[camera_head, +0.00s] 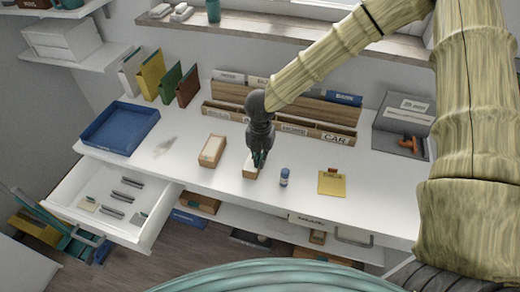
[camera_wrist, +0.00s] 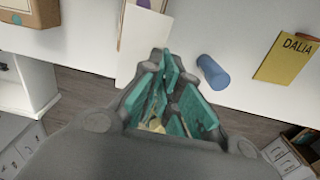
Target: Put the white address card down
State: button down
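A white card (camera_wrist: 143,38) is at the tips of my gripper (camera_wrist: 166,62) in the wrist view, seen over a small tan box. The teal fingers converge at its lower edge and appear shut on it; the exact contact is hidden. In the head view my gripper (camera_head: 259,164) points down at the middle of the desk, right over the small tan box (camera_head: 249,174). A bit of the white card (camera_head: 248,162) shows just left of the fingers. I cannot tell whether the card touches the box.
A larger tan box (camera_head: 212,150) stands to the left, a blue cylinder (camera_head: 284,177) and a yellow card (camera_head: 331,184) to the right. A wooden sorter (camera_head: 285,105) runs behind. A blue tray (camera_head: 120,127) and an open drawer (camera_head: 115,200) are at left. Bare desk lies between.

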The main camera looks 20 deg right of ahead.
jog(key=w, duration=0.1)
jog(key=w+d+p, duration=0.1)
jog(key=w, duration=0.3)
jog(key=shift+d+f+p, duration=0.15)
jog(key=shift+d+p, duration=0.15)
jog(key=shift+f+p, duration=0.9)
jog(key=shift+f, duration=0.95)
jog(key=shift+f, duration=0.1)
jog(key=c, duration=1.6)
grip_release()
jog(key=shift+c, duration=0.2)
notch_tip(320, 180, up, 12)
jog(key=b, duration=0.3)
